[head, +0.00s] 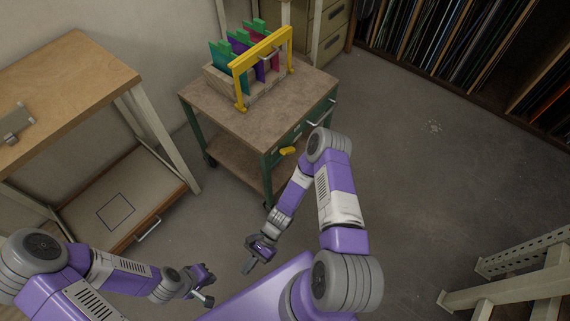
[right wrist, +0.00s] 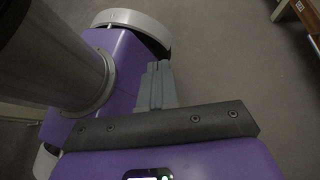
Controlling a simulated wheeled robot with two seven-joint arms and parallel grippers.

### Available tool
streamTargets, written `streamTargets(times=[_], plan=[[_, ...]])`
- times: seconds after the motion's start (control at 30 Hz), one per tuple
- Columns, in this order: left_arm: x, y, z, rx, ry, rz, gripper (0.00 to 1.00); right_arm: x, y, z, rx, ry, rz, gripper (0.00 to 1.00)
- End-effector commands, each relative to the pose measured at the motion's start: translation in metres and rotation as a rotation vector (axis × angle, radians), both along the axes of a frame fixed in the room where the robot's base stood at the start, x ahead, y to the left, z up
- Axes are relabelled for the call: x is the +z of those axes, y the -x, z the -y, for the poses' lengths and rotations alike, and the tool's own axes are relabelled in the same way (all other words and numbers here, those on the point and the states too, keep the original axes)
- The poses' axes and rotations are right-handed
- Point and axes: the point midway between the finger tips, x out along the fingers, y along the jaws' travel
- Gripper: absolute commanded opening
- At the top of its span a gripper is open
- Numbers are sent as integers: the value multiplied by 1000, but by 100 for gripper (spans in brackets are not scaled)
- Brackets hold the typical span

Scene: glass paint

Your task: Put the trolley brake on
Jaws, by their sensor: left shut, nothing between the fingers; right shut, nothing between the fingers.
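The trolley has a brown top (head: 215,110), green legs and a lower shelf (head: 235,160). It stands on the floor in the upper middle of the head view. A small yellow lever (head: 288,151) sticks out at its front side, near the front corner; it may be the brake. My right gripper (head: 250,265) is shut and empty, low in front of the trolley and apart from it. Its closed fingers also show in the right wrist view (right wrist: 157,87). My left gripper (head: 207,291) is shut and empty at the bottom, far from the trolley.
A wooden table (head: 70,75) is at left, a drawer unit (head: 330,25) behind, shelves (head: 530,75) at upper right.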

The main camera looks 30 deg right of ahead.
Motion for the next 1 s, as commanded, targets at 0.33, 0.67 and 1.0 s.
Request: streamTargets(times=[0.33, 0.67, 1.0], plan=[[-12, 0, 0, 0, 0, 0, 0, 0, -171, 37, -1042, -897, -462, 0], [-19, 0, 0, 0, 0, 0, 0, -41, -186, 227, -1723, -1596, -198, 0], [-19, 0, 0, 0, 0, 0, 0, -47, -170, 257, -1815, -1696, -94, 0]])
